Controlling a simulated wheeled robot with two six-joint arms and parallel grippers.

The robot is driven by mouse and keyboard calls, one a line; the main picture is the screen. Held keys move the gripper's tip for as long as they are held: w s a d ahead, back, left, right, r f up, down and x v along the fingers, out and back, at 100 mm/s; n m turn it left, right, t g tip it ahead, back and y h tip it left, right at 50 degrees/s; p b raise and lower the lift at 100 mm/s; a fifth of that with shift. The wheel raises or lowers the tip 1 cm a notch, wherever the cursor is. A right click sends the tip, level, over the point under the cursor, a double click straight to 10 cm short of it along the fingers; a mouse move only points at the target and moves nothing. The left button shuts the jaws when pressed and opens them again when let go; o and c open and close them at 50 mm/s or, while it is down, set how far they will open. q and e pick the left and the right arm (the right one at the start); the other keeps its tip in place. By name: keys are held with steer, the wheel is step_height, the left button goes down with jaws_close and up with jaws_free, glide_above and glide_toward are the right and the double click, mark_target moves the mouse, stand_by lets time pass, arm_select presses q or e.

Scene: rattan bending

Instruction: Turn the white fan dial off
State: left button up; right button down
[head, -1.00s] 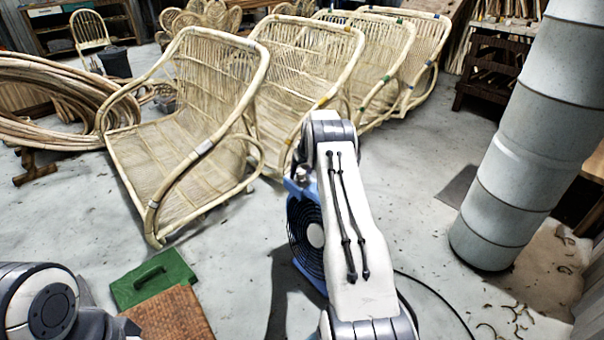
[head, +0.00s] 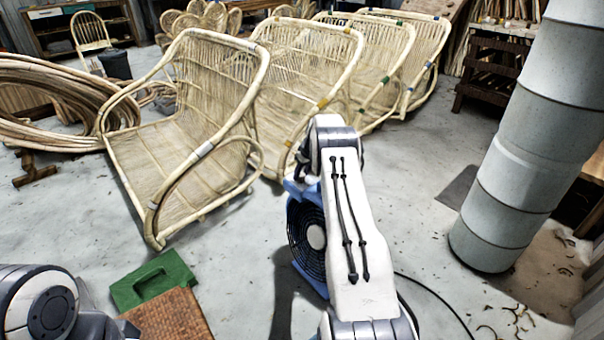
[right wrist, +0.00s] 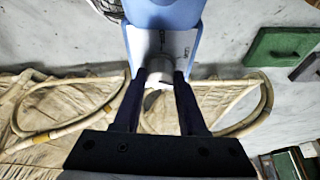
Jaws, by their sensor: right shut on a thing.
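The blue fan (head: 307,236) stands on the floor in the middle of the head view, partly hidden behind my right arm. Its round black grille has a pale hub. In the right wrist view its blue body (right wrist: 166,14) is at the top, with a light panel below it. The white dial (right wrist: 159,77) sticks out from that panel. My right gripper (right wrist: 162,76) has its two dark fingers on either side of the dial, shut on it. The dial's pointer cannot be made out. My left arm shows at the lower left of the head view, but its gripper does not show.
Several rattan chair frames (head: 185,150) stand behind the fan. A grey duct (head: 525,140) rises at the right. A green block (head: 153,280) and a brown woven mat (head: 172,318) lie at front left. A black cable (head: 440,300) runs on the floor right of my arm.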

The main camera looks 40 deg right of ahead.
steer(key=shift+d+f+n+y+b, duration=0.1)
steer(key=shift+n+y+b, duration=0.5)
steer(key=shift+n, duration=1)
steer(key=shift+c, duration=2.3)
jaws_free()
steer(key=p+v, duration=0.3)
steer(key=v, duration=0.7)
steer(key=shift+r+p, duration=0.3)
